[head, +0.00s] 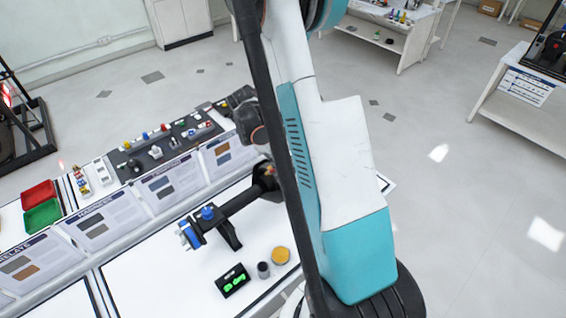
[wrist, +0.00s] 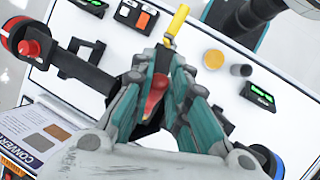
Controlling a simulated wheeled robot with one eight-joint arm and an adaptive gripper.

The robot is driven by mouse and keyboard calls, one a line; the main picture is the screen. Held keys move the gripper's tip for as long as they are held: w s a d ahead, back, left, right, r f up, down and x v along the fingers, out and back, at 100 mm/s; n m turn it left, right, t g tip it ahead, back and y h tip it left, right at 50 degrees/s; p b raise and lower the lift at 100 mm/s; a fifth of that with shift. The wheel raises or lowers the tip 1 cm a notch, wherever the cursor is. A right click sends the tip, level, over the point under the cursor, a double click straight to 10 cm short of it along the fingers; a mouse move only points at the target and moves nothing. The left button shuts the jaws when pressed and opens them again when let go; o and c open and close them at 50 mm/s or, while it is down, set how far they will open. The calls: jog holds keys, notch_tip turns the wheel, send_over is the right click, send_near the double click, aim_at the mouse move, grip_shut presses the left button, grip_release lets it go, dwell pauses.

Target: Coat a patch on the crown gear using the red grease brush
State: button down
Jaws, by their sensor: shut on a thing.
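My gripper (wrist: 167,48) shows in the wrist view, its teal fingers closed over the white table (wrist: 200,25). A red piece (wrist: 157,88), seemingly the red grease brush, lies between the fingers, and a yellow rod-like part sticks out past the fingertips. Much of the brush is hidden by the fingers. In the head view my arm hides the gripper. A dark shaft rig with blue parts (head: 207,214) stands on the table. A black wheel with a red hub (wrist: 28,48) is at its other end. I cannot tell which part is the crown gear.
A yellow disc (head: 280,255), a grey cylinder (head: 263,269) and a black box with green marks (head: 232,280) stand at the table's front. Red (head: 38,196) and green (head: 42,216) trays are at the left. Placards line the table's back.

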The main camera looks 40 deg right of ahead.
jog(key=shift+f+b, duration=0.85)
jog(key=shift+f, duration=0.05)
dwell(0.4)
jog(key=d+b, duration=0.1)
jog(key=d, duration=0.4)
jog(key=shift+s+d, duration=0.15)
jog(key=shift+d, duration=0.15)
dwell(0.3)
jog(key=shift+b, duration=0.3)
